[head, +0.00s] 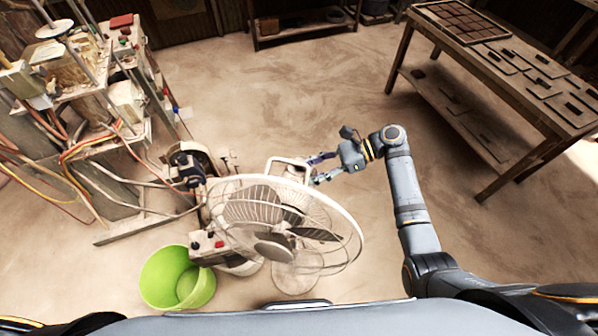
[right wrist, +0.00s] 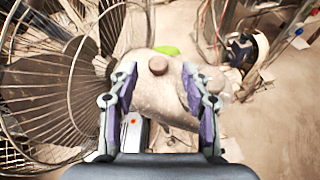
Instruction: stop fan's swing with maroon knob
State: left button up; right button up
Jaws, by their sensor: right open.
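The white standing fan (head: 345,215) with its round wire cage is in the middle of the head view. Its cage (right wrist: 60,80) fills the left of the right wrist view, beside the pale motor housing (right wrist: 150,95). A brownish, maroon-like knob (right wrist: 158,65) stands on the housing between my fingertips in that picture. A second round knob is partly hidden behind the right finger. My right gripper (head: 316,169) is open behind the fan; its fingers (right wrist: 158,78) point toward the housing. I cannot tell whether they touch the knob. My left gripper is out of view.
A control box (head: 208,243) with red buttons sits left of the fan, above a green bucket (head: 165,272). A machine (head: 105,95) with hoses stands at left. A wooden table (head: 480,65) with tiles is at right.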

aim_at(290, 180)
jog(key=x, duration=0.4)
jog(key=shift+f+p, duration=0.1)
jog(key=shift+p, duration=0.25)
jog(key=shift+s, duration=0.15)
jog(key=c, duration=1)
grip_shut()
